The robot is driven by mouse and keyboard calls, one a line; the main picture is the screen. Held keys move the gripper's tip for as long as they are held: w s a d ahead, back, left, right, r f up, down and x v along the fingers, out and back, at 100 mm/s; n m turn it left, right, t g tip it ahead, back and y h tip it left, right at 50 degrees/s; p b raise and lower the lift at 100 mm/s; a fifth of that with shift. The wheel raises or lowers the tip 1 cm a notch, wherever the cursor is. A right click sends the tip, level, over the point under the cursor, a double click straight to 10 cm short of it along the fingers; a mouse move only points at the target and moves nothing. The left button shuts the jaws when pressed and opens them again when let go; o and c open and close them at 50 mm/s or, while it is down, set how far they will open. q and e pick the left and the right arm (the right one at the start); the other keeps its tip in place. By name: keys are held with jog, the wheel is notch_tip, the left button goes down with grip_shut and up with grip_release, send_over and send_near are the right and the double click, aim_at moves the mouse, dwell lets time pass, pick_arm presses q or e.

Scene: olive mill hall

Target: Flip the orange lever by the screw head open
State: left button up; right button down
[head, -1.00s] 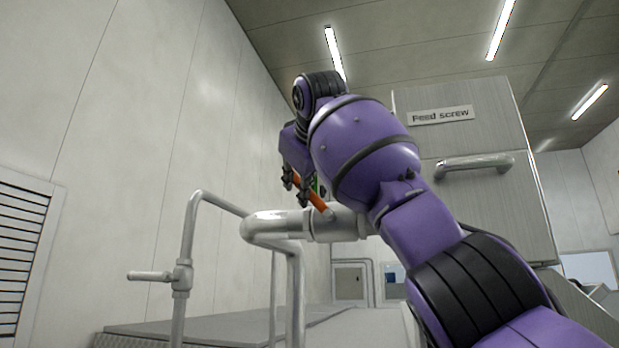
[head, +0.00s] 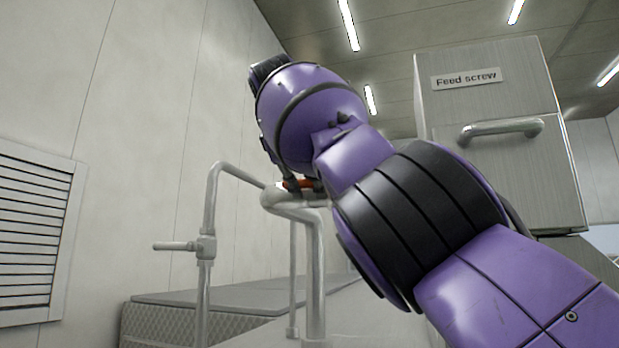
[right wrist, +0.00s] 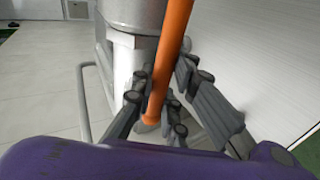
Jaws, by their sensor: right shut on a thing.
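The orange lever (right wrist: 172,50) runs from the top of the right wrist view down between the fingers of my right gripper (right wrist: 155,97). My right gripper is shut on the lever, close to its rounded end. In the head view only a short piece of the lever (head: 298,184) shows, lying nearly level just above the bent pipe, beside the fingers of my right gripper (head: 303,188). My purple right arm hides the rest of the lever and its pivot. My left gripper is not in view.
A bent metal pipe (head: 284,203) stands below the lever, with a thinner pipe (head: 210,205) and side handle (head: 175,246) to its left. The steel "Feed screw" cabinet (head: 490,130) with a bar handle (head: 502,129) stands at the right. A louvred vent (head: 35,235) is on the left wall.

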jog(key=shift+a+f+n, duration=0.1)
jog(key=shift+f+n, duration=0.15)
jog(key=shift+n, duration=0.05)
dwell(0.4)
jog(key=c, duration=1.7)
grip_release()
jog(key=v, duration=0.7)
jog(key=shift+s+a, duration=0.2)
